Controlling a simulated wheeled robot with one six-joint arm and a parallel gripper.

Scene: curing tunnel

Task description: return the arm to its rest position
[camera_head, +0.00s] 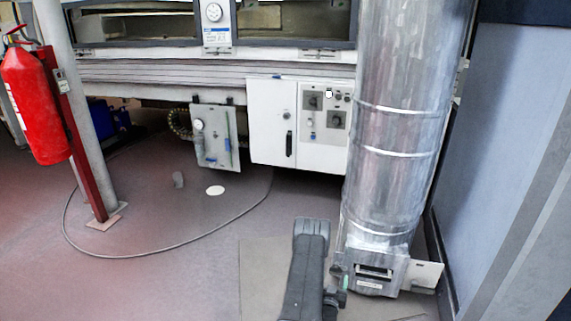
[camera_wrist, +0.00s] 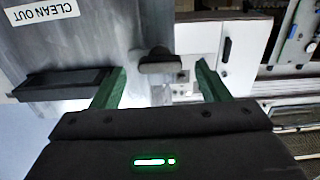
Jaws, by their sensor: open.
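My gripper (camera_wrist: 161,67) shows in the wrist view with its two green fingers spread apart and nothing held between them. A dark rounded handle (camera_wrist: 158,66) appears between the fingertips, beyond them; whether they touch it cannot be told. In the head view, my dark grey arm reaches up from the bottom middle, beside the foot of the silver duct (camera_head: 393,130). A small green part of my gripper (camera_head: 345,283) shows there, close to the duct's base box (camera_head: 376,274); the rest is mostly hidden.
A "CLEAN OUT" label (camera_wrist: 41,12) appears upside down near a black ledge (camera_wrist: 62,85). A white control cabinet (camera_head: 272,122) hangs behind the duct. A blue-grey panel (camera_head: 490,140) stands right. A red extinguisher (camera_head: 35,105) is at left. Floor at left centre is open, crossed by a cable.

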